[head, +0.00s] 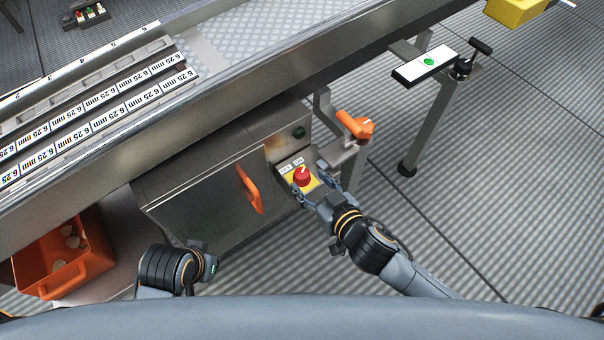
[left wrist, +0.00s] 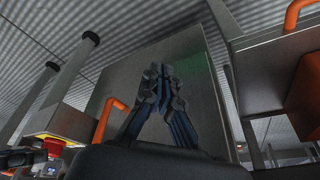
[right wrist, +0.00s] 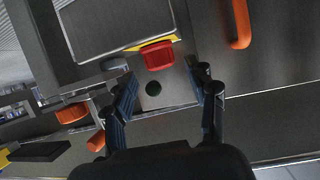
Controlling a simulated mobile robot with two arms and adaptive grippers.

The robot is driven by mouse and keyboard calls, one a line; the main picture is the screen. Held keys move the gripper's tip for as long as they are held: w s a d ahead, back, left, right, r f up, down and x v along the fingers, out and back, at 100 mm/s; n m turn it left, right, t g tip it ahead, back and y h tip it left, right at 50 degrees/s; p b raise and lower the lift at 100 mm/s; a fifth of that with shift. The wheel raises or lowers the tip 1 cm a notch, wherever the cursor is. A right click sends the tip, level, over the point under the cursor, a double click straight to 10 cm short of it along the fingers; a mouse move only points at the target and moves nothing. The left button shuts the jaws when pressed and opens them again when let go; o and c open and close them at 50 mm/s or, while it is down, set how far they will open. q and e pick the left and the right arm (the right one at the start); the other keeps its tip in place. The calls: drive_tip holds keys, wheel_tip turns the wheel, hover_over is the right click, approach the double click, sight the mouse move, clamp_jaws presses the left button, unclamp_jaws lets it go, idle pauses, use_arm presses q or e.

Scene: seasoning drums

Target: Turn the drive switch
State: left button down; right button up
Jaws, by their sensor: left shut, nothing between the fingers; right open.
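The drive switch (head: 302,177) is a red knob on a yellow plate, on a small box with OFF and ON labels at the right end of the steel cabinet. My right gripper (head: 313,183) is open at the switch, its fingers spread toward the knob's sides. In the right wrist view the red knob (right wrist: 158,57) lies just beyond the gap between the open fingertips (right wrist: 165,78); contact cannot be told. My left gripper (head: 203,256) is low in front of the cabinet. It is shut and empty in the left wrist view (left wrist: 160,75), where the switch (left wrist: 55,144) shows at left.
The cabinet door (head: 195,200) has an orange handle (head: 249,188). Another orange handle (head: 355,125) sits right of the switch. The conveyor's steel side rail (head: 240,90) runs above the cabinet. An orange bin (head: 85,265) is at left. Open floor (head: 500,210) lies to the right.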

sight(306, 179)
drive_tip(key=x, duration=0.5)
drive_tip(key=shift+b, duration=0.4)
use_arm(q)
drive_tip(key=v, duration=0.4)
drive_tip(key=shift+w, duration=0.1)
use_arm(e)
drive_tip(key=c, duration=1.2)
